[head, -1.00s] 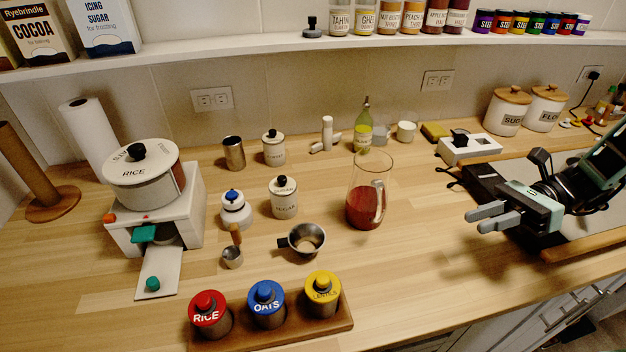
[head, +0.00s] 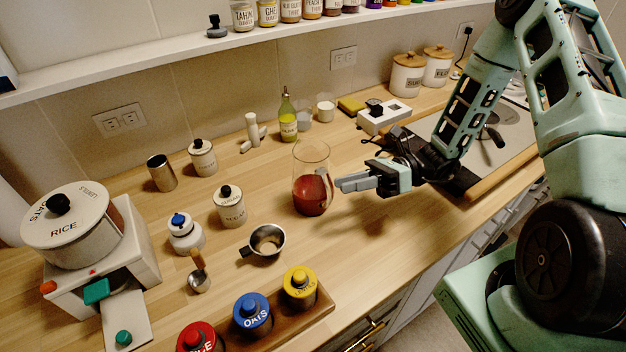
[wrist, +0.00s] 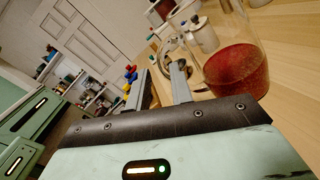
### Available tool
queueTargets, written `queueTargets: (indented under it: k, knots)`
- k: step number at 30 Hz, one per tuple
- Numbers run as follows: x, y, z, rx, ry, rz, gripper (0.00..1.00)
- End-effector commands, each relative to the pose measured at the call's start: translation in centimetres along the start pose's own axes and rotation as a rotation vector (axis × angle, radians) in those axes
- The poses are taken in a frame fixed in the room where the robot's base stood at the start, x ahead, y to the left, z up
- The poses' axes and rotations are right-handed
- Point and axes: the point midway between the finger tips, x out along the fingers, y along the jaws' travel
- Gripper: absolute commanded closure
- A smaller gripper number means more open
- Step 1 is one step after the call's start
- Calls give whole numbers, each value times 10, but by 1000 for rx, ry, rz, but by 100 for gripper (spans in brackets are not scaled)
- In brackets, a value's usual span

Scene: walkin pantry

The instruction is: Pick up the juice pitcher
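The juice pitcher (head: 312,190) is clear glass with red juice in its lower part. It stands upright on the wooden counter, and in the wrist view (wrist: 236,72) it is just right of my fingers. Its handle shows in the wrist view on the pitcher's left side, near the fingertips. My gripper (head: 340,185) is just right of the pitcher in the head view, with its fingers pointing left towards it. The fingers are apart with nothing between them, as the wrist view (wrist: 161,72) shows. I cannot tell whether a finger touches the handle.
A metal cup (head: 267,241) and a sugar jar (head: 229,208) stand left of the pitcher. A green-yellow bottle (head: 288,118) stands behind it. A wooden rack (head: 318,310) with lidded jars is in front. The counter just right of the pitcher, under my gripper, is clear.

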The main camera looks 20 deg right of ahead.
Motion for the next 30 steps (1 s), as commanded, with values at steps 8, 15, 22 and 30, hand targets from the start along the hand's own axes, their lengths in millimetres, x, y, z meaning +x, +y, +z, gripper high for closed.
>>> queueTargets:
  k: [8,15,22,30]
  knots:
    - [22,1,3,1,1,4,78]
    - [56,-1,4,2,0,3,78]
    - [64,-3,2,0,1,0,78]
    - [64,-3,2,-1,0,0,100]
